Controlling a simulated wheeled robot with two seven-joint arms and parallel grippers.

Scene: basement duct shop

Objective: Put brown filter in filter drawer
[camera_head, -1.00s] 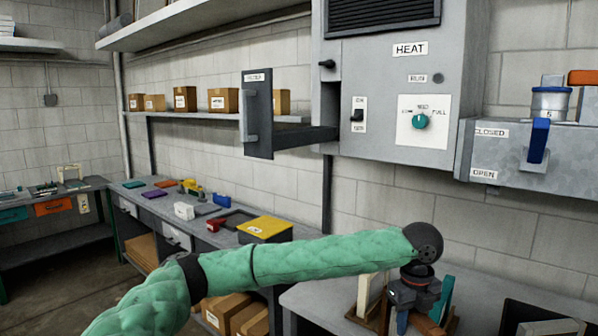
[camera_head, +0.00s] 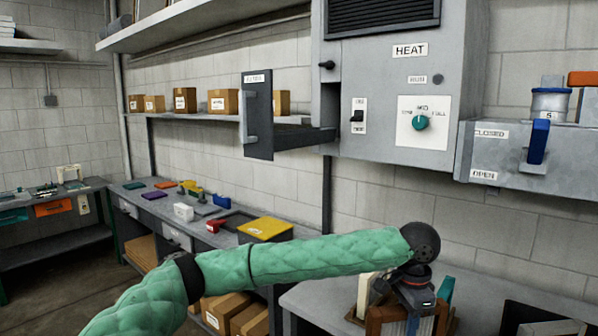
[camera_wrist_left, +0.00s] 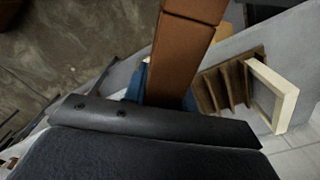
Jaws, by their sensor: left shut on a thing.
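The brown filter (camera_head: 376,318) is in my left gripper (camera_head: 412,302), low at the right of the head view. The gripper is shut on its upper edge. In the wrist view the brown filter (camera_wrist_left: 184,50) extends out from the dark gripper body, clear of the slotted wooden rack (camera_wrist_left: 208,88). The filter drawer (camera_head: 258,115) is pulled out of the left side of the grey heater cabinet, well above and left of the gripper. Its dark front has a handle and label. My right gripper is out of view.
A cream-framed filter (camera_wrist_left: 283,95) stands in the rack, and a teal one (camera_head: 446,288) shows behind the gripper. A blue piece (camera_wrist_left: 150,83) lies beside the brown filter. A grey damper box (camera_head: 510,155) with a blue handle juts out at right.

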